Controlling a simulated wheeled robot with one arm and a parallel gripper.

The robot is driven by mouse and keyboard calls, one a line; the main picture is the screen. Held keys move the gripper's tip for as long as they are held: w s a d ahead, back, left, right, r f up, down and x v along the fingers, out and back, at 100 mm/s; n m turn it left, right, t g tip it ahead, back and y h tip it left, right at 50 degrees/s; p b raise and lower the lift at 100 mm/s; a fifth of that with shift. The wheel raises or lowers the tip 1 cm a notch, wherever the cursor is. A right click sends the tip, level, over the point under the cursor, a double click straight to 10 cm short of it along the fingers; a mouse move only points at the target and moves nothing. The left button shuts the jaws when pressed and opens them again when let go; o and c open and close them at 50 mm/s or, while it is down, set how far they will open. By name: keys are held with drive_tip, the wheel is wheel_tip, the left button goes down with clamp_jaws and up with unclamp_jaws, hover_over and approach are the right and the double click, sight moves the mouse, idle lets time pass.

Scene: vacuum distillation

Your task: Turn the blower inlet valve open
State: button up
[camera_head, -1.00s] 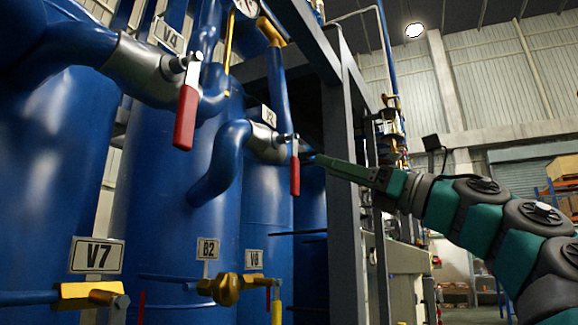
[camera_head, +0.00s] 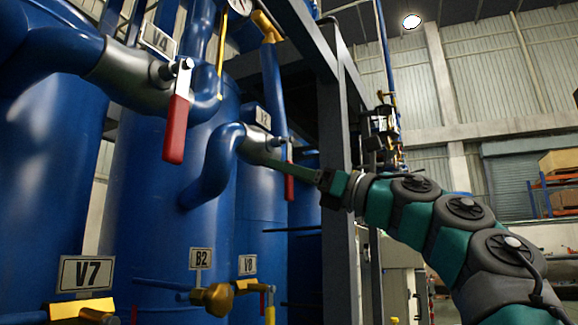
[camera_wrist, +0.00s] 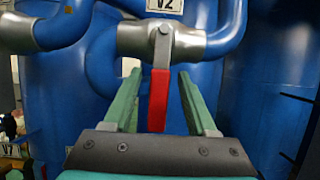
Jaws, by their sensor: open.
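A valve on a silver pipe section (camera_wrist: 130,40) has a red lever handle (camera_wrist: 158,100) that hangs straight down, below a plate reading V2 (camera_wrist: 164,5). The same red handle (camera_head: 290,187) shows in the head view, partly hidden by my gripper. My gripper (camera_wrist: 158,75) is open, with one green finger on each side of the handle and gaps visible on both sides. In the head view my gripper (camera_head: 268,157) reaches in from the right at the handle's upper part. No plate in view names the blower inlet.
A nearer valve with a red handle (camera_head: 176,128) hangs under plate V4 (camera_head: 160,40). Brass valves sit low near plates V7 (camera_head: 86,273) and B2 (camera_head: 201,258). A grey frame post (camera_head: 332,150) stands close beside my arm. Large blue tanks (camera_head: 160,200) fill the left.

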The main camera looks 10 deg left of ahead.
clamp_jaws()
idle(0.5)
idle(1.0)
